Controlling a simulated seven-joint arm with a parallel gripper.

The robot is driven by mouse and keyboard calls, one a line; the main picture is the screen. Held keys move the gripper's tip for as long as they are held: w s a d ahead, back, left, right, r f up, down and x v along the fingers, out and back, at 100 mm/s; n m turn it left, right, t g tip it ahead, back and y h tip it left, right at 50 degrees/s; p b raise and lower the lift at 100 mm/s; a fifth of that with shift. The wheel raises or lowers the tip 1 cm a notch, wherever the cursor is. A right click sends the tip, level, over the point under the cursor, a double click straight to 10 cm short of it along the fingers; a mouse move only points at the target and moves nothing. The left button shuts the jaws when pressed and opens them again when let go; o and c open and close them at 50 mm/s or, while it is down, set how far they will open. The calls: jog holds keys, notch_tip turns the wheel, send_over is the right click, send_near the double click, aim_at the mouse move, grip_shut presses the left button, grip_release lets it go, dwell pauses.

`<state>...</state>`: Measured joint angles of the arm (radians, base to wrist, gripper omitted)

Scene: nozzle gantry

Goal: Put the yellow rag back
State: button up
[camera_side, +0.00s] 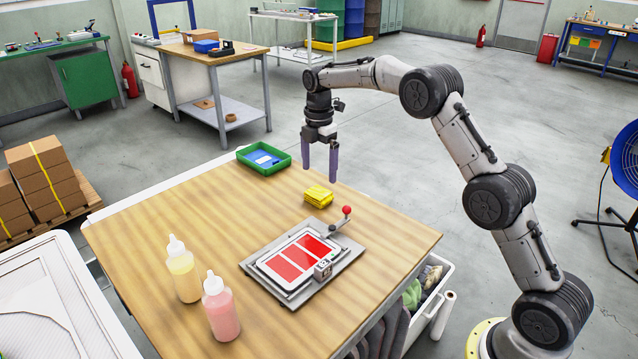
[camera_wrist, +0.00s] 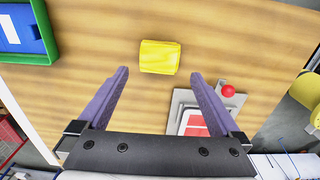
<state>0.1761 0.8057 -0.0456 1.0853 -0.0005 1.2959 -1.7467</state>
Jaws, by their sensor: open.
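The yellow rag (camera_side: 318,196) lies folded on the wooden table, between the green tray and the grey fixture. It also shows in the wrist view (camera_wrist: 159,57), ahead of and between my fingertips. My gripper (camera_side: 320,160) is open and empty, pointing down above the table near the rag. In the wrist view my gripper (camera_wrist: 159,75) shows its two purple fingers spread apart, with the rag not between the pads. The green tray (camera_side: 284,167) stands at the table's back edge with a blue item in it.
A grey fixture (camera_side: 250,262) with red-and-white panels and a red-knobbed lever (camera_side: 346,211) sits mid-table. A yellow bottle (camera_side: 183,272) and a pink bottle (camera_side: 220,310) stand at the front left. The left part of the wooden table (camera_side: 160,220) is clear.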

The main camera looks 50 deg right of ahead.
jog(key=s+a+r+m+t, duration=0.1)
jog(key=s+a+r+m, duration=0.25)
jog(key=s+r, duration=0.5)
jog(key=s+a+r+m+t, duration=0.25)
jog(key=s+r+m, duration=0.25)
jog(key=s+r, duration=0.35)
jog(key=s+a+f+m+t, duration=0.1)
jog(key=s+a+f+m, duration=0.1)
jog(key=s, duration=0.9)
jog(key=s+a+f+m+t, duration=0.1)
jog(key=s+f+m, duration=0.4)
jog(key=s, duration=0.6)
jog(key=shift+s+a+m, duration=0.3)
jog(key=shift+a+m, duration=0.2)
jog(key=shift+m, duration=0.75)
jog(key=shift+r, duration=0.1)
